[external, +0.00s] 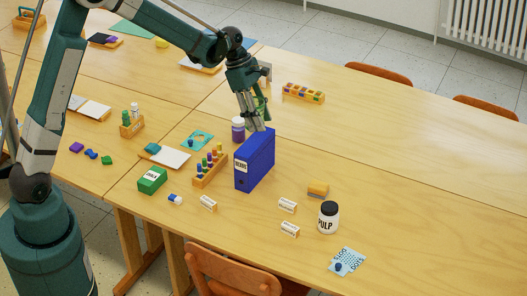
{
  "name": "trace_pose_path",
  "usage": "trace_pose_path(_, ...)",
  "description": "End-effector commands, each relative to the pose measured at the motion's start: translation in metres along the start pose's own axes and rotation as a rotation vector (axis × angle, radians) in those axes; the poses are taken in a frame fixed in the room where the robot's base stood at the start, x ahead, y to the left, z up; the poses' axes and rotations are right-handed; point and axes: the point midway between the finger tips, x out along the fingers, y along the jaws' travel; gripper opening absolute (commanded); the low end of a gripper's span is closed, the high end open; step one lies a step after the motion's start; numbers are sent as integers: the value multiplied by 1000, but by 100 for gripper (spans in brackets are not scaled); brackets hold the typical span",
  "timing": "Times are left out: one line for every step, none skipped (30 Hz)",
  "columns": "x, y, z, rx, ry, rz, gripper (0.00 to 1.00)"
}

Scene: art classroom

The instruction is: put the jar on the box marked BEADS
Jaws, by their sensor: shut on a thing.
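A blue upright box (255,162) stands near the middle of the table; its white label is too small to read surely, but may say BEADS. My gripper (258,128) points down at the top of this box, shut, with its fingertips at the box's upper edge. It appears to grip the box there; the exact contact is small. A white jar (328,218) with a black lid, marked PULP, stands upright to the right, apart from my gripper. A purple jar (238,130) with a pale label stands just left of my gripper, behind the blue box.
A wooden rack with coloured bottles (210,167) stands close left of the blue box. A green box (152,180) stands farther left. The table's right side is mostly free.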

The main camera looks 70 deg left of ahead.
Motion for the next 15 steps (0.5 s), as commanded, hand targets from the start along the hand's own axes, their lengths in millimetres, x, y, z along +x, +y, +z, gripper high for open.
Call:
trace_pose_path(7, 1, -3, 0, 0, 0, 25)
trace_pose_path(10, 1, -4, 0, 0, 0, 25)
trace_pose_path(14, 1, -6, 0, 0, 0, 25)
trace_pose_path(16, 1, -7, 0, 0, 0, 25)
trace_pose_path(18, 1, -8, 0, 0, 0, 25)
trace_pose_path(20, 1, -8, 0, 0, 0, 25)
trace_pose_path(20, 1, -8, 0, 0, 0, 25)
trace_pose_path(21, 1, -9, 0, 0, 0, 25)
trace_pose_path(21, 1, -9, 0, 0, 0, 25)
trace_pose_path(21, 1, -9, 0, 0, 0, 25)
trace_pose_path(21, 1, -9, 0, 0, 0, 25)
trace_pose_path(21, 1, -9, 0, 0, 0, 25)
trace_pose_path(21, 1, -9, 0, 0, 0, 25)
trace_pose_path(21, 1, -9, 0, 0, 0, 25)
trace_pose_path(21, 1, -9, 0, 0, 0, 25)
